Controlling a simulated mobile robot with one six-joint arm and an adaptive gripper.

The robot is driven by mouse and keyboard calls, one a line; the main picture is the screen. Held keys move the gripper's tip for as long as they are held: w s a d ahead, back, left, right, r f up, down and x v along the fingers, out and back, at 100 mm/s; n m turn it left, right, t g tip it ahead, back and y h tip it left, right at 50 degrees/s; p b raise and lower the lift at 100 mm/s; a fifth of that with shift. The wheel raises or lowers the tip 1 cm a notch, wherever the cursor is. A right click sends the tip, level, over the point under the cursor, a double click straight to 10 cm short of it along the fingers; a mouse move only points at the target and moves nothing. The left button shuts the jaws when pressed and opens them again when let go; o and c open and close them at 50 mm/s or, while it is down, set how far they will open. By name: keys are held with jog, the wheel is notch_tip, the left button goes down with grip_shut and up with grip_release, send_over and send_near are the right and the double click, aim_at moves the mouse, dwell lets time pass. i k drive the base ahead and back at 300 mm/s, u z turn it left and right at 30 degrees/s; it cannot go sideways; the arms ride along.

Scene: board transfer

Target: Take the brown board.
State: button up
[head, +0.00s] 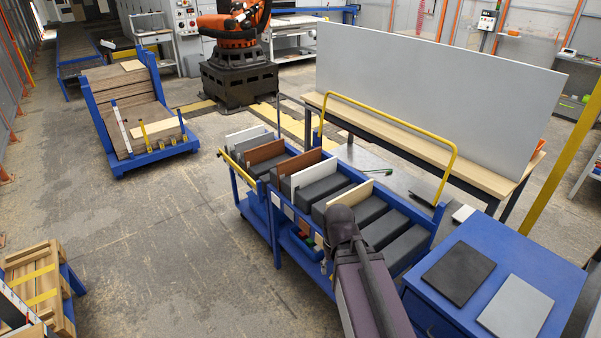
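Two brown boards stand upright in the blue cart in the head view. One brown board (265,152) is in the rear left part, and another brown board (298,161) stands just right of it. A pale grey board (245,135) stands behind them. A white board (315,173) and a cream board (348,194) stand nearer to me, between dark grey blocks. My arm reaches up from the bottom of the view, over the near side of the cart, to the right of the brown boards. My gripper cannot be made out, so its state is not shown.
A blue table (535,264) at right bears a black and a grey plate.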

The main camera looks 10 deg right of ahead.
aim_at(284, 168)
jog(key=u, duration=1.25)
jog(key=i, duration=2.15)
jog(key=z, duration=0.2)
